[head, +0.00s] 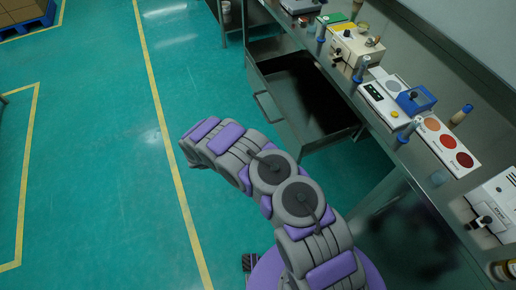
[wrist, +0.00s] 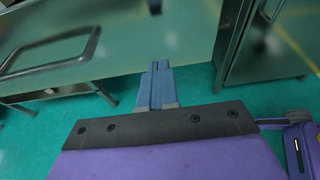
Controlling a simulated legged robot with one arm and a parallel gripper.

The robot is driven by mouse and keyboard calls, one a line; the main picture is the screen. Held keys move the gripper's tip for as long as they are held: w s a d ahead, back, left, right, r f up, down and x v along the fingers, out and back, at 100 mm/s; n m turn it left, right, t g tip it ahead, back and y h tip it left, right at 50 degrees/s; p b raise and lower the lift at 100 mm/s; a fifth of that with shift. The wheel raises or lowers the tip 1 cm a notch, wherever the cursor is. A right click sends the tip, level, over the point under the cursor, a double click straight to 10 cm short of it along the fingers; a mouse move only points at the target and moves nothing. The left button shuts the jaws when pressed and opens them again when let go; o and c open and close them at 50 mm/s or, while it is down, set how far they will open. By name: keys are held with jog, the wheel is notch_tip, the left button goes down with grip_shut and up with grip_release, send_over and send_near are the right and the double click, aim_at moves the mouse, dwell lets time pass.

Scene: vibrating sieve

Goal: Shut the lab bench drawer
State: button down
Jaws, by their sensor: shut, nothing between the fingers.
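The lab bench drawer (head: 335,128) is pulled out from under the bench in the head view, its dark inside showing and looking empty. Its bar handle (head: 266,106) is on the front panel, facing left. In the wrist view, a broad grey-green panel (wrist: 140,35) fills the upper part, with a metal bar handle (wrist: 55,62) at left; this looks like the drawer front. My gripper (wrist: 158,68) is shut and empty, pointing toward that panel; contact cannot be told. In the head view my arm reaches left of the drawer, and the fingers are hidden.
The bench top (head: 345,88) carries several instruments, including a white device with a blue part (head: 415,97) and a panel with coloured discs (head: 448,143). A metal cabinet (wrist: 265,50) stands at right in the wrist view. The green floor (head: 110,150) at left is clear.

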aim_at(288, 140)
jog(key=x, duration=0.3)
jog(key=r+b+x, duration=0.1)
jog(key=x, duration=0.2)
jog(key=shift+d+r, duration=0.1)
jog(key=shift+d, duration=0.25)
jog(key=shift+a, duration=0.3)
